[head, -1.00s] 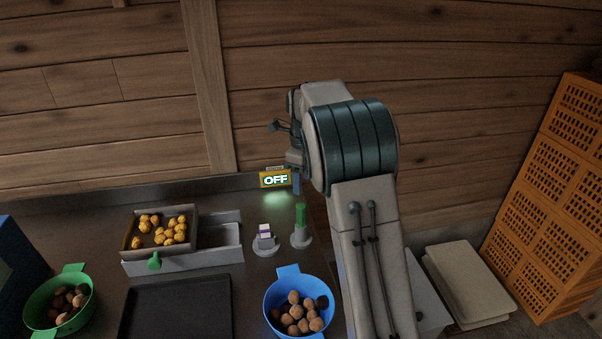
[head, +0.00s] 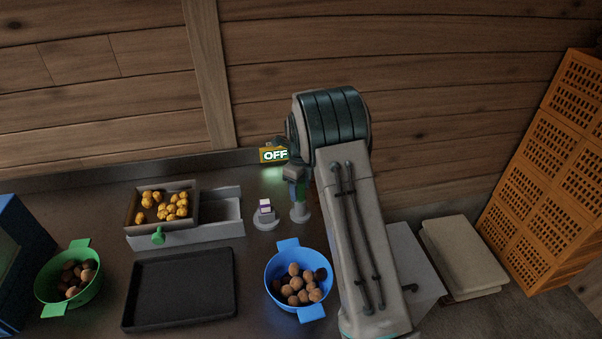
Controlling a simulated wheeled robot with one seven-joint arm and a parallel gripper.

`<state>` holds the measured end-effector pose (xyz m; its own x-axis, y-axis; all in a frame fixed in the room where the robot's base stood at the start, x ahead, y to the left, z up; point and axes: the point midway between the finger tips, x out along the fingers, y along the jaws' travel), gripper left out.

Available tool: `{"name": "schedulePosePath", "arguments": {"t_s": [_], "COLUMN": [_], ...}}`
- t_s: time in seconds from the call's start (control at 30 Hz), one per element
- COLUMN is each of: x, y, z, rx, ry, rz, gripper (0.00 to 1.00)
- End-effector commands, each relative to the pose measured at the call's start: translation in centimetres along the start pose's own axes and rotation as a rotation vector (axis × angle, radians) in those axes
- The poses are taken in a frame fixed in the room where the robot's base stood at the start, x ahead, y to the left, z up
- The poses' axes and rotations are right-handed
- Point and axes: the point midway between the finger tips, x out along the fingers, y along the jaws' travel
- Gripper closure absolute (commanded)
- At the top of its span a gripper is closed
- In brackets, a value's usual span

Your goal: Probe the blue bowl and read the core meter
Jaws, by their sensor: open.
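The blue bowl (head: 272,274) stands on the counter at the lower middle, holding several brown chestnuts (head: 297,287). A yellow-framed display, seemingly the core meter (head: 274,155), reads OFF at the back of the counter. A green-handled tool (head: 302,190), perhaps the probe, stands upright in a round grey holder (head: 300,214) behind the bowl. My gripper (head: 295,177) is open and right at the top of the green handle. It partly covers the handle, and I cannot tell whether the fingers touch it.
A white and purple item (head: 265,207) stands in another holder to the left. A drawer tray (head: 133,207) of yellow pieces, a black tray (head: 180,285) and a green bowl (head: 88,292) lie further left. Orange crates (head: 545,170) and sacks (head: 463,255) are at right.

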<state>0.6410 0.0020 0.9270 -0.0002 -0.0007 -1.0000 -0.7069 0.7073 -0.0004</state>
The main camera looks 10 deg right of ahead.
Motion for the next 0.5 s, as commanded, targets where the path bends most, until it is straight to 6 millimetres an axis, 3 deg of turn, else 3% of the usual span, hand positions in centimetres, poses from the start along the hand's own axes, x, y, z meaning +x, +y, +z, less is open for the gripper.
{"name": "schedulePosePath", "arguments": {"t_s": [0.17,0.43,0.47,0.5], "x": [1.13,1.29,1.29,1.28], "y": [0.02,0.03,0.03,0.03], "z": [-0.01,0.01,0.01,0.01], "rx": [0.0,0.0,0.0,0.0], "ry": [0.0,-0.001,-0.001,-0.001], "rz": [0.001,0.0,0.0,0.0], "gripper": [0.46,0.46,0.49,0.6]}}
